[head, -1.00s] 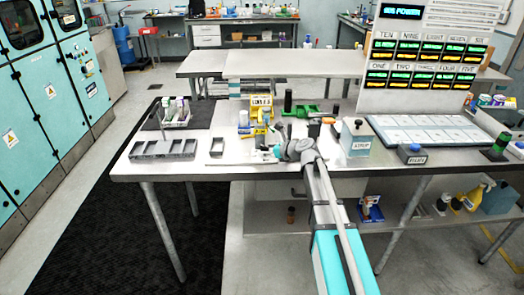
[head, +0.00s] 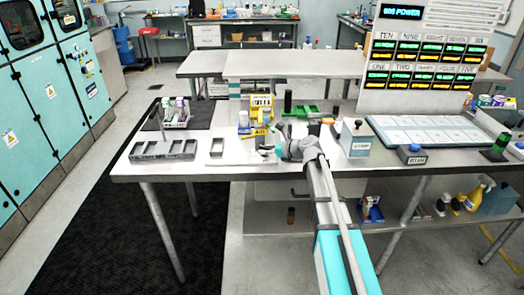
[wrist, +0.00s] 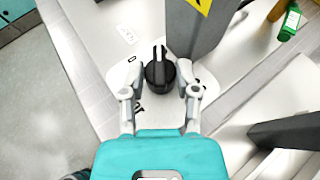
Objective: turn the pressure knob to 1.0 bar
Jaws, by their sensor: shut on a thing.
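The black pressure knob (wrist: 159,75) shows in the wrist view on a pale plate (wrist: 118,78) with dark markings around it. A raised ridge on the knob points away from my gripper, toward the top of the picture. My gripper (wrist: 161,71) has one finger on each side of the knob and is shut on it. The markings are partly covered and too small to read. In the head view my gripper (head: 268,150) is low over the front middle of the bench; the knob is hidden there.
A dark grey post (wrist: 197,28) with a yellow label stands right behind the knob. On the bench (head: 215,172) are a black sectioned tray (head: 165,150) at left, a yellow bin (head: 262,101) behind the gripper, and a blue-grey box (head: 355,145) to the right.

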